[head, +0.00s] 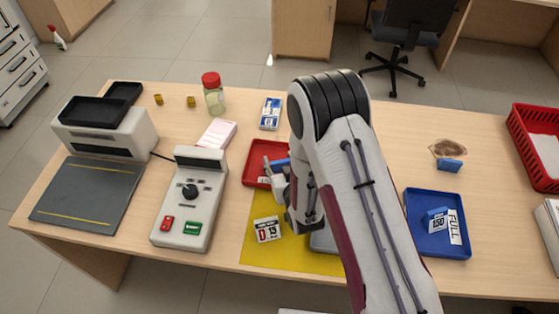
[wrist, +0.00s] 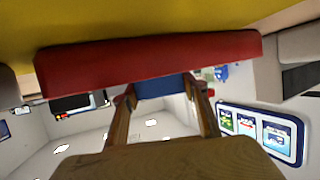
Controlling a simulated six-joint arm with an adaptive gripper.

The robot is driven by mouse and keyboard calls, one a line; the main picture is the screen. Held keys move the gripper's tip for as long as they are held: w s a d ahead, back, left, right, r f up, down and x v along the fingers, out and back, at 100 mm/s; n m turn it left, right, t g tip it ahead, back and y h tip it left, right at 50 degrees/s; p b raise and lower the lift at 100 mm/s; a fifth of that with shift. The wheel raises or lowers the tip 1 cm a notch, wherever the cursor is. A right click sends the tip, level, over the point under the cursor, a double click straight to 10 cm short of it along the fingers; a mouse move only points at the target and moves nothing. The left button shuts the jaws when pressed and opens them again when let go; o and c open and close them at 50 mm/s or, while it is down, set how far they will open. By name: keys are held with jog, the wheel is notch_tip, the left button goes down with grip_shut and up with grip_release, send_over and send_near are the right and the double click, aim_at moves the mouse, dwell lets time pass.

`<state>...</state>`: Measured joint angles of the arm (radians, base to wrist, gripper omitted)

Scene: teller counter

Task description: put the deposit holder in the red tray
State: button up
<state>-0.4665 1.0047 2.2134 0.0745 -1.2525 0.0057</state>
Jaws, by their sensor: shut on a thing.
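The red tray (head: 257,152) lies in the middle of the counter, partly hidden by my arm. Its red wall also spans the wrist view (wrist: 150,62). My gripper (head: 275,169) is at the tray, shut on a small blue thing (head: 281,163), which appears to be the deposit holder. This blue piece also shows between the two fingers in the wrist view (wrist: 160,86). The holder is over or within the tray's outline; I cannot tell whether it touches the floor. Most of the holder is hidden.
A yellow mat (head: 255,249) with a date block (head: 267,229) lies in front of the tray. A red-lidded jar (head: 213,95) stands behind.

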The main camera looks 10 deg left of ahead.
aim_at(281, 164)
jog(key=shift+f, duration=0.1)
dwell(0.3)
jog(key=o, duration=1.1)
jog(key=shift+v, duration=3.8)
jog(key=shift+w, duration=0.15)
